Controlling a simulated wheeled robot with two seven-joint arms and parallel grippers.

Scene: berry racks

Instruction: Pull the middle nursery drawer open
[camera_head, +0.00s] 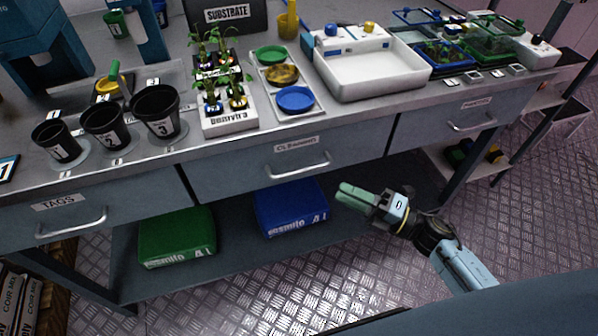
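The middle drawer (255,172) is a blue-grey front under the bench top, with a label that seems to read CLEANING. It looks closed, level with the drawers on both sides. Its silver bar handle (300,168) is in plain view below the label. My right gripper (345,194), with green fingertips, is in front of the bench, below and to the right of this handle and apart from it. It points left toward the bench and holds nothing that I can see. Its finger gap is too small to judge. My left gripper is not in view.
The left drawer TAGS (75,222) and the right drawer (445,125) look closed. Green (178,240) and blue (290,210) bags lie on the lower shelf. Pots, seedlings and a white tray (370,75) stand on the bench. The metal floor at front is clear.

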